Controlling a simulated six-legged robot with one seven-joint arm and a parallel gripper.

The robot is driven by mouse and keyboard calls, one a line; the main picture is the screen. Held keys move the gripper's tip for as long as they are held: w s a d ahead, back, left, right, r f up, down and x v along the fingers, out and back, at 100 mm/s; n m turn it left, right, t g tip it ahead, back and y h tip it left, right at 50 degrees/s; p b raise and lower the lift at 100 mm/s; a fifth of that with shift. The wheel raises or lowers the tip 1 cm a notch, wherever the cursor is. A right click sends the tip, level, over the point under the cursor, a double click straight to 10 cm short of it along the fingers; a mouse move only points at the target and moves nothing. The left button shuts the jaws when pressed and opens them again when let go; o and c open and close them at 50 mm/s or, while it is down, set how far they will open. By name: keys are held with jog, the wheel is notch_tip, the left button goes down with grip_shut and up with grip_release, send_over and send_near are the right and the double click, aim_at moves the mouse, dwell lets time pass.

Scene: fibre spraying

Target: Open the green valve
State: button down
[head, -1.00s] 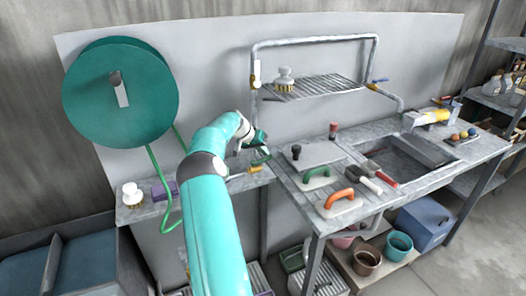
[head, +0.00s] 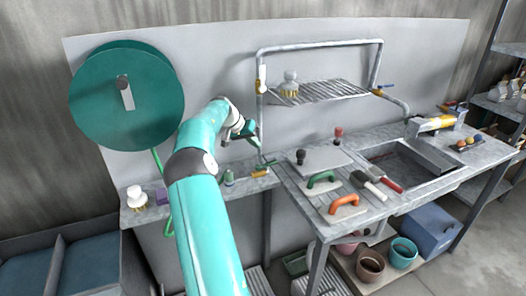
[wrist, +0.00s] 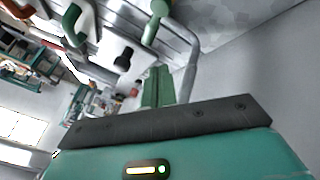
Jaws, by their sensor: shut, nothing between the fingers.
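My gripper (head: 253,134) is in front of the back panel, just left of the upright grey pipe of the frame. Its green fingers are together and empty, and they also show in the wrist view (wrist: 158,86). A small green handle (head: 267,162), which looks like the green valve, is low by that pipe, below my gripper and apart from it. Whether it is turned is too small to tell. A pale green rounded part (wrist: 155,22) shows beyond the fingers in the wrist view; I cannot tell whether it is the valve.
A green hose reel (head: 100,110) hangs at left. A wire shelf (head: 320,92) with a brush is on the pipe frame, with a blue-handled valve (head: 380,83) at its right. Green-handled (head: 322,179) and orange-handled (head: 343,202) floats lie on the bench. A small green bottle (head: 228,177) stands left.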

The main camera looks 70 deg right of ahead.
jog(key=v, duration=0.4)
jog(key=shift+w+a+r, duration=0.1)
jog(key=shift+a+r, duration=0.05)
jog(key=shift+r, duration=0.15)
dwell(0.4)
